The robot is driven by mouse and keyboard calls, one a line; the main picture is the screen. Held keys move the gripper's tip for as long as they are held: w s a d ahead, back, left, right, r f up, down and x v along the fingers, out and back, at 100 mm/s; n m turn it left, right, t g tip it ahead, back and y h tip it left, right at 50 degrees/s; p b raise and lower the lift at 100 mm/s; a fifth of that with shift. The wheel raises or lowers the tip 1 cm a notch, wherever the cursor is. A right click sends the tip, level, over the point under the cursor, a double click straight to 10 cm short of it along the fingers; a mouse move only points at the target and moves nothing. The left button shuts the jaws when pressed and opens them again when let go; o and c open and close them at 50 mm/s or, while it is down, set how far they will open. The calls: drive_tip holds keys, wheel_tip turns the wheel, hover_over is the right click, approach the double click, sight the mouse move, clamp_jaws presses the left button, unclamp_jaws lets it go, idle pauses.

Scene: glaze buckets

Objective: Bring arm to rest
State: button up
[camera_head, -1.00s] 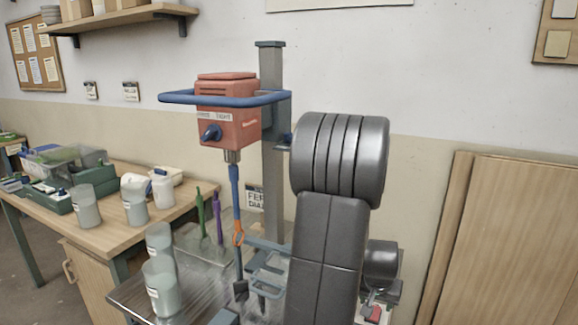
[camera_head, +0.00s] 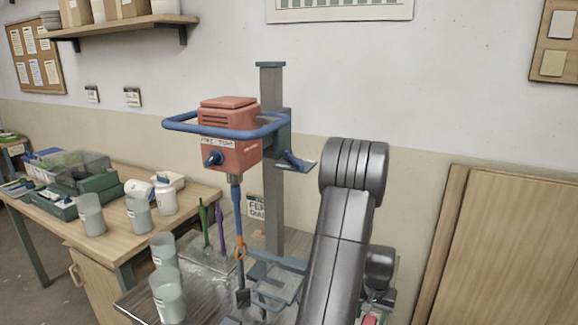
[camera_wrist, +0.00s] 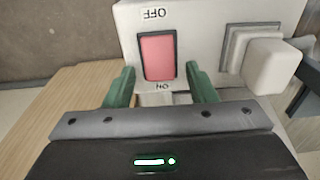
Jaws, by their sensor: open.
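My gripper (camera_wrist: 159,82) is open in the wrist view, its two green fingers apart with nothing held. I cannot tell whether the fingers touch the box. In the head view my arm (camera_head: 335,235) rises at right of centre, bends at its top and comes down behind. A small red piece (camera_head: 370,320) shows low at the bottom edge there; my gripper is not clear in that view.
A red mixer (camera_head: 229,135) with a blue ring handle hangs on a grey post (camera_head: 272,190), left of my arm. Several grey cups (camera_head: 168,293) stand on the benches at left. A wooden panel (camera_head: 505,250) stands at right. The wall space above my arm is clear.

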drive_tip(key=shift+r+p, duration=0.2)
drive_tip(key=shift+p, duration=0.2)
drive_tip(key=shift+w+r+g, duration=0.1)
drive_tip(key=shift+r+g, duration=0.05)
drive_tip(key=shift+g, duration=0.15)
wheel_tip(320, 180, up, 14)
drive_tip(key=s+a, duration=0.1)
drive_tip(key=s, duration=0.1)
drive_tip(key=shift+s+a, duration=0.25)
drive_tip(key=shift+s, duration=0.1)
drive_tip(key=shift+s+r, duration=0.1)
